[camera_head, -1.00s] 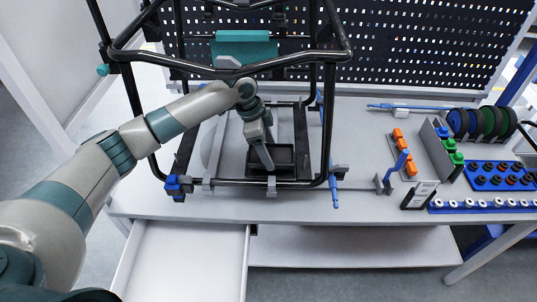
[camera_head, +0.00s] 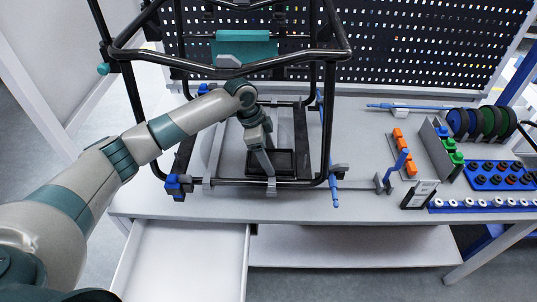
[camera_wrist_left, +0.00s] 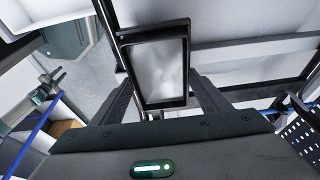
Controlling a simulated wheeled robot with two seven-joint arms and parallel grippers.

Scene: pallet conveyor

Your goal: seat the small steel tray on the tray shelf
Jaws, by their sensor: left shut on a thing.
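The small steel tray (camera_head: 285,161) shows in the head view as a dark, shallow rectangle with a raised rim, inside the black tube frame. In the left wrist view the tray (camera_wrist_left: 158,66) has a dark rim and a bright inner face, between the fingers. My left gripper (camera_head: 266,164) reaches down into the frame and is shut on the tray near its left side. I cannot make out the tray shelf apart from the tray and frame, nor whether the tray touches it.
The black tube frame (camera_head: 331,125) surrounds the left arm's end, with bars above and in front. Grey clamps (camera_head: 271,186) sit on its front bar. Orange blocks (camera_head: 404,152), green pieces and dark spools (camera_head: 478,124) stand to the right. An open drawer (camera_head: 180,262) juts out below.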

